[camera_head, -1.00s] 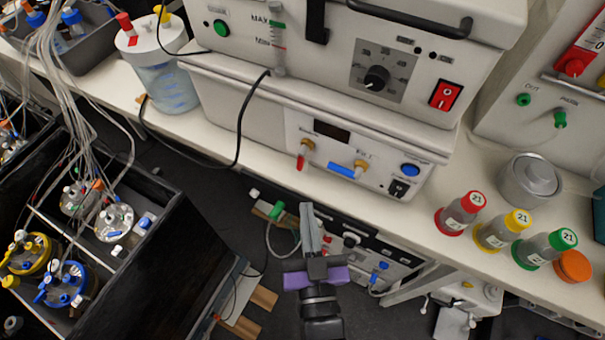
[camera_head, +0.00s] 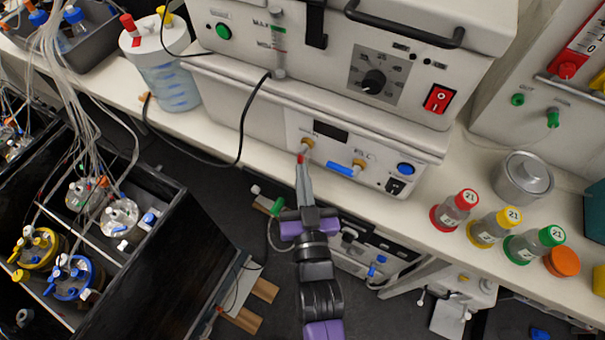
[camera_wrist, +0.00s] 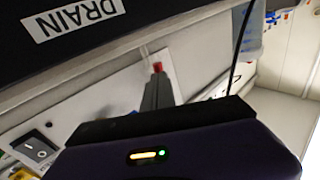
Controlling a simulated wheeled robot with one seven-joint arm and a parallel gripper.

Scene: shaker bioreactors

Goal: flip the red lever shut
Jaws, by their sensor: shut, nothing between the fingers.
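The red lever (camera_head: 300,158) sits on a brass valve (camera_head: 307,144) on the front panel of the lower white unit. It points downward, and much of it is hidden by the fingers. My gripper (camera_head: 301,168) is shut and empty, with its fingertips right at the lower end of the lever. In the wrist view, the red lever (camera_wrist: 157,67) shows as a small red spot just beyond the tips of my gripper (camera_wrist: 157,75). I cannot tell whether they touch.
A blue lever (camera_head: 340,169) lies sideways on a second brass valve to the right. A black cable (camera_head: 240,135) hangs at the left of the panel. Bottles with red, yellow and green caps (camera_head: 497,225) stand on the bench at the right.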

